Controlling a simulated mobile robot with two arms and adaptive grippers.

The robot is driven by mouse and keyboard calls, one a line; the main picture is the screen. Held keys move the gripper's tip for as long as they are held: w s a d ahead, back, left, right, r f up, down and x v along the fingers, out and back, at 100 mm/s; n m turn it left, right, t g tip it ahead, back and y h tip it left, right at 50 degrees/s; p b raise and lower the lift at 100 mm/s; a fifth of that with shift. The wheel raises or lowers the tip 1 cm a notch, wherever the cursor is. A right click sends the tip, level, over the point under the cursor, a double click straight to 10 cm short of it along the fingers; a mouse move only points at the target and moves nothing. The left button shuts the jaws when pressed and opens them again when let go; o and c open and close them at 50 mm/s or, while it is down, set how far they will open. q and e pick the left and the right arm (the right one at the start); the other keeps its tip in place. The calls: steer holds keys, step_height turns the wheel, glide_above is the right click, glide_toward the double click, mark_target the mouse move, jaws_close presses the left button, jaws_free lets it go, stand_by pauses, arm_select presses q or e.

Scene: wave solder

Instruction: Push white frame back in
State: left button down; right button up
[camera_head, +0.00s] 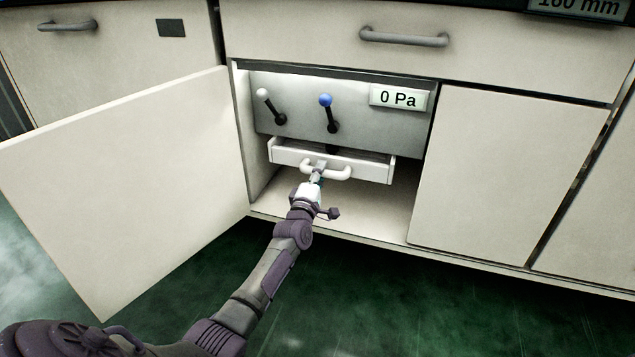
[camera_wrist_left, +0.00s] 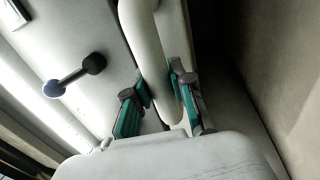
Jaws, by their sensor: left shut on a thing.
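The white frame (camera_head: 372,166) is a shallow white drawer with a curved handle on its front. It sticks out below the grey panel inside the open cabinet. My left gripper (camera_head: 318,174) is shut on the handle of the frame, at the left part of its bar. In the left wrist view the white handle (camera_wrist_left: 148,50) runs between the two green-padded fingers of the gripper (camera_wrist_left: 160,105). How far the frame reaches back under the panel is hidden. My right gripper is not in view.
A grey panel (camera_head: 290,95) above the frame carries a white-knobbed lever (camera_head: 270,105), a blue-knobbed lever (camera_head: 328,112) and a "0 Pa" display (camera_head: 398,98). An open cabinet door (camera_head: 130,180) stands left of my arm. The cabinet floor (camera_head: 385,212) below the frame is clear.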

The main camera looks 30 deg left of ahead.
arm_select(q)
steer(key=shift+w+a, duration=0.15)
steer(key=shift+w, duration=0.4)
steer(key=shift+r, duration=0.15)
steer(key=c, duration=1.3)
jaws_free()
steer(key=shift+w, duration=0.1)
steer(key=shift+c, duration=0.2)
steer(key=o, duration=0.4)
steer(key=shift+w, duration=0.1)
steer(key=shift+c, duration=0.2)
steer(key=shift+s+f, duration=0.25)
steer(key=v, duration=1.1)
steer(key=shift+s, duration=0.25)
